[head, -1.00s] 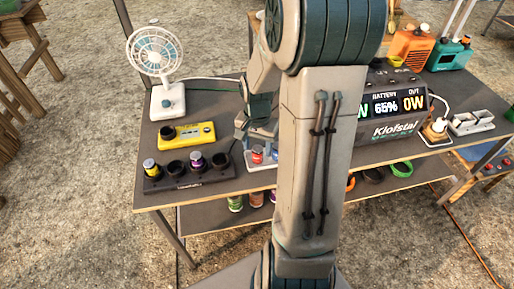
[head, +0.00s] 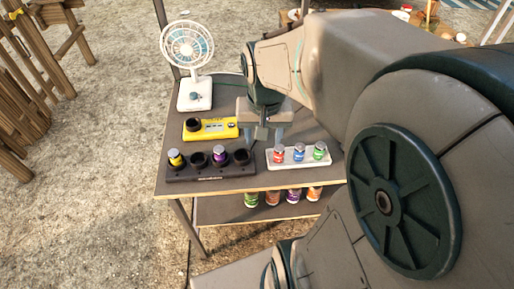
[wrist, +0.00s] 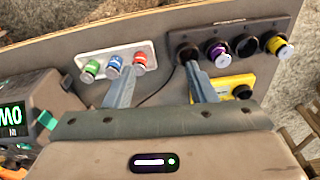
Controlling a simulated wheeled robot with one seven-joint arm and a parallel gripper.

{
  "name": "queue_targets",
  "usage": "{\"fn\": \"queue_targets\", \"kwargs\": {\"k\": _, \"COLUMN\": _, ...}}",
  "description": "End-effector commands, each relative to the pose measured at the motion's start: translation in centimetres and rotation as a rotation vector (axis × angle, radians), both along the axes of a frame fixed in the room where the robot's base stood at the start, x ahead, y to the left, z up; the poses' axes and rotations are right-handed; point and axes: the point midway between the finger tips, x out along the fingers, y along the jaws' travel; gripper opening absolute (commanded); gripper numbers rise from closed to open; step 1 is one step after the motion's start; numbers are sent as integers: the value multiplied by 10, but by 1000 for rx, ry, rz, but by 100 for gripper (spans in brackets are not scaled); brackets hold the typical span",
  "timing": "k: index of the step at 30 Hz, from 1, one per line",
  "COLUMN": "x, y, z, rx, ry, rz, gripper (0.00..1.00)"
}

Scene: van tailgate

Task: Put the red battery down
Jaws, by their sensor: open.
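The red battery (head: 279,155) stands upright at the left end of the white tray (head: 290,165), beside a blue battery (head: 299,153) and a green battery (head: 319,151). In the wrist view the red battery (wrist: 139,61) is the one nearest the black tray. My gripper (head: 265,132) is open and empty, above the table behind the trays. In the wrist view its two fingers (wrist: 160,72) are spread, one by the white tray and one by the black tray. Nothing is between the fingertips except table and a cable.
The black tray (head: 190,174) holds a yellow battery (head: 177,159) and a purple battery (head: 219,157), with two empty sockets. Behind it are a yellow charger (head: 215,129) and a white fan (head: 194,94). A dark power station (wrist: 30,112) shows in the wrist view. Batteries stand on the lower shelf (head: 230,212).

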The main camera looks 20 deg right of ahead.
Motion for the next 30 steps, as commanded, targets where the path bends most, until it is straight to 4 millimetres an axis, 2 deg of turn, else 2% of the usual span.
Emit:
{"fn": "queue_targets", "kwargs": {"k": 1, "x": -12, "y": 12, "z": 4, "rx": -5, "ry": -23, "rz": 78, "gripper": 51}}
{"fn": "queue_targets", "kwargs": {"k": 3, "x": -27, "y": 22, "z": 6, "rx": -10, "ry": -44, "rz": 174, "gripper": 51}}
{"fn": "queue_targets", "kwargs": {"k": 9, "x": -52, "y": 39, "z": 6, "rx": -13, "ry": -82, "rz": 341, "gripper": 51}}
{"fn": "queue_targets", "kwargs": {"k": 22, "x": -56, "y": 41, "z": 5, "rx": -13, "ry": -87, "rz": 369, "gripper": 51}}
{"fn": "queue_targets", "kwargs": {"k": 23, "x": -56, "y": 41, "z": 5, "rx": -13, "ry": -87, "rz": 369, "gripper": 48}}
{"fn": "queue_targets", "kwargs": {"k": 24, "x": -56, "y": 41, "z": 5, "rx": -14, "ry": -87, "rz": 368, "gripper": 37}}
{"fn": "queue_targets", "kwargs": {"k": 30, "x": -56, "y": 41, "z": 5, "rx": -14, "ry": -87, "rz": 368, "gripper": 36}}
